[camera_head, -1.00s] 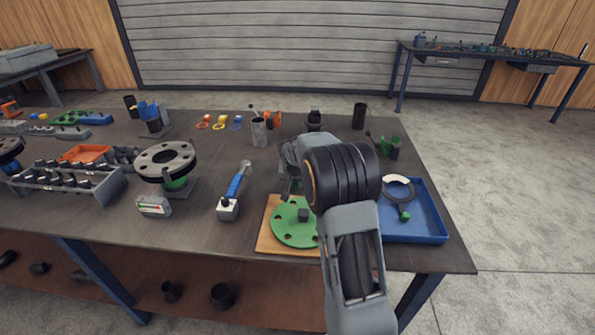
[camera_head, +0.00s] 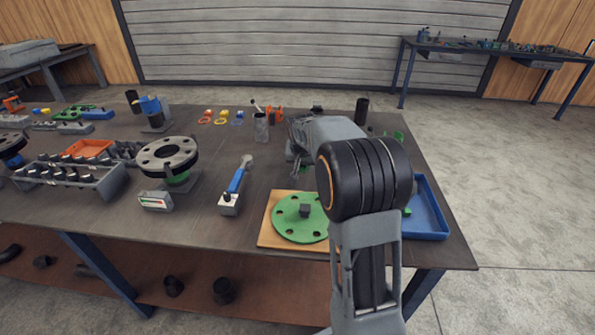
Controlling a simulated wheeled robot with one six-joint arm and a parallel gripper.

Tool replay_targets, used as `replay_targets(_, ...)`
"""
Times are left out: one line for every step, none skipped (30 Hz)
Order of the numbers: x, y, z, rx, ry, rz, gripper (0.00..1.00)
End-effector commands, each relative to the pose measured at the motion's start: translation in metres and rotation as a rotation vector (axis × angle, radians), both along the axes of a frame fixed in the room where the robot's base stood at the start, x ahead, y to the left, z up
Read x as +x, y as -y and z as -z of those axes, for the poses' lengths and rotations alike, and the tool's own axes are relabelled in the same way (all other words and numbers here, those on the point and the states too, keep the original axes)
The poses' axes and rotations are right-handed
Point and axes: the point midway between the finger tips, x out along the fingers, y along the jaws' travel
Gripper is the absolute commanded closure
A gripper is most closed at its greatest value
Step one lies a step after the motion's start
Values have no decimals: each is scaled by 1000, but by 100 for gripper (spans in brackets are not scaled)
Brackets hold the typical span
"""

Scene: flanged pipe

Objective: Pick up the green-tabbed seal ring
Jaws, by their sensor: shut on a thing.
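My gripper (camera_head: 297,150) is partly hidden behind my own arm, above the table behind the green flange. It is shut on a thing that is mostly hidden. A small patch of green shows just below it, too little to tell its shape. In the blue tray (camera_head: 432,208) at the right, a green piece (camera_head: 407,212) shows beside my arm. The pale and dark ring seen near it earlier is now covered by my arm. I cannot tell whether that green piece is the tab of the seal ring.
The green flange (camera_head: 290,225) lies on a wooden board (camera_head: 268,238). Small orange, yellow and blue rings (camera_head: 221,119) lie at the back near a grey cylinder (camera_head: 261,127).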

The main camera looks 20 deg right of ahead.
Motion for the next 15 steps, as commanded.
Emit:
replay_targets(-8, 2, -11, -1, 5, 2, 100)
replay_targets(-12, 3, -16, -1, 4, 3, 100)
replay_targets(-18, 4, -23, 0, 4, 2, 100)
replay_targets(-23, 5, -26, 0, 4, 2, 100)
replay_targets(-30, 6, -27, 0, 2, 4, 100)
replay_targets(-38, 8, -30, 0, 2, 3, 100)
replay_targets(-43, 9, -33, 0, 2, 2, 100)
replay_targets(-48, 10, -35, 0, 2, 3, 100)
replay_targets(-55, 12, -38, 0, 2, 3, 100)
replay_targets(-60, 12, -40, 0, 2, 2, 100)
replay_targets(-64, 13, -42, 0, 2, 2, 100)
replay_targets(-70, 14, -45, 0, 2, 3, 100)
replay_targets(-74, 15, -47, 0, 2, 3, 100)
replay_targets(-78, 16, -49, 0, 2, 2, 100)
replay_targets(-83, 17, -51, 0, 1, 2, 100)
